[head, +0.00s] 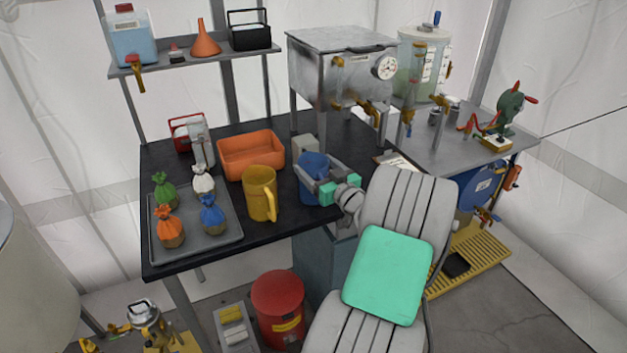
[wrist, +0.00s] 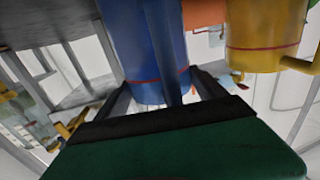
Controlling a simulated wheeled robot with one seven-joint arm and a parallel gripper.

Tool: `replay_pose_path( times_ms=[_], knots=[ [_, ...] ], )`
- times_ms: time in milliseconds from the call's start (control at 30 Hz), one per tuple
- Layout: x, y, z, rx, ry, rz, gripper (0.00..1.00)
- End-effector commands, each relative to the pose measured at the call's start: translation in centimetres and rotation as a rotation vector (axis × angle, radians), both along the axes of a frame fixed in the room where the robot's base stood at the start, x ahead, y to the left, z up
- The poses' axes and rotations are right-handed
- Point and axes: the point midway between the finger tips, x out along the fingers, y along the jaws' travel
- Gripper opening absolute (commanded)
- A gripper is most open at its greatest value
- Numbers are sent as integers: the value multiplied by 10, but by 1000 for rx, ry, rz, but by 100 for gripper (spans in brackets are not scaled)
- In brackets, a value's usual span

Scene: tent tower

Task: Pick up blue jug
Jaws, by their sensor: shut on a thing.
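The blue jug (head: 311,168) stands upright at the right part of the black table in the head view, partly hidden by my gripper (head: 327,184). In the wrist view the blue jug (wrist: 143,45) fills the space between the two dark fingers of my gripper (wrist: 163,92), with its handle toward the camera. My gripper is shut on the jug. I cannot tell whether the jug's base touches the table.
A yellow jug (head: 260,194) stands close by on the left. An orange bin (head: 251,154) and a grey tray (head: 222,250) with several tied bags are further left. A metal boiler (head: 338,75) on legs stands behind. My arm covers the table's right front.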

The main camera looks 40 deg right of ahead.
Motion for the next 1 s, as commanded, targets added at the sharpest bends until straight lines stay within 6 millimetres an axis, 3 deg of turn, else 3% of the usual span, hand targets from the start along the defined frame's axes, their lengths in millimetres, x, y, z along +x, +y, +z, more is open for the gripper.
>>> replay_pose_path(
  times_ms=[700,1000],
  knots=[
    [0,0,0,0,-1,0,14],
    [0,0,5,-2,-2,0,14]
  ],
)
